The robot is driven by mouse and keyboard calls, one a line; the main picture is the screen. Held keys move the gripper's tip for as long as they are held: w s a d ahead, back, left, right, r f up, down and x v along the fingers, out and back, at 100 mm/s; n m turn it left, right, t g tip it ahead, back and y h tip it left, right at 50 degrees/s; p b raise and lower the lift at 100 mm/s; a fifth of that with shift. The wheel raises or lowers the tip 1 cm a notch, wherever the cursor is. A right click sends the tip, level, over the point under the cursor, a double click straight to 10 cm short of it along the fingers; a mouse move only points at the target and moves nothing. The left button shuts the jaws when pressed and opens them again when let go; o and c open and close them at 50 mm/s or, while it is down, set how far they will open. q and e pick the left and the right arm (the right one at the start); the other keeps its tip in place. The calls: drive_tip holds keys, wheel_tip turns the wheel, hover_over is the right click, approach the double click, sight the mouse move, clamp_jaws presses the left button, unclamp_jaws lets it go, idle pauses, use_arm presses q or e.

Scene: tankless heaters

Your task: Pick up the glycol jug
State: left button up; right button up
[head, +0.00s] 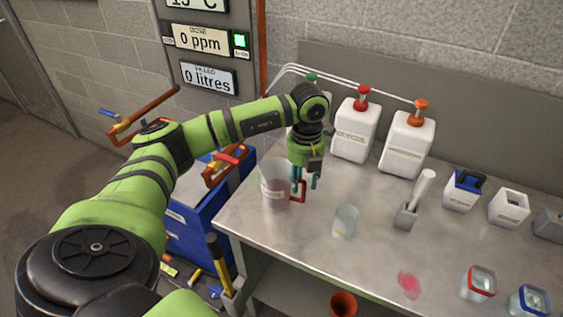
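A clear jug (273,192) with a red handle, a white label and pinkish contents stands upright at the table's left end. The label's text is too small to read. My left gripper (306,181) points down at the jug's handle side, with its two teal fingers apart around the top of the red handle (299,194). I cannot tell whether either finger touches the handle. A white container (355,130) with a red pump, its label seeming to read glycol, stands behind to the right. My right gripper is not in view.
The metal table (300,235) also holds a clear beaker (345,222), a grey holder with a white-handled tool (407,213), an orange-pump container (406,145) and several small boxes. A blue bin (205,235) stands left of the table.

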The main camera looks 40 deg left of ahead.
sight(303, 199)
use_arm(q)
wheel_tip(303, 199, down, 5)
drive_tip(key=shift+d+r+p, duration=0.15)
drive_tip(key=shift+r+p, duration=0.05)
drive_tip(key=shift+p, duration=0.85)
drive_tip(key=shift+f, duration=0.35)
clamp_jaws()
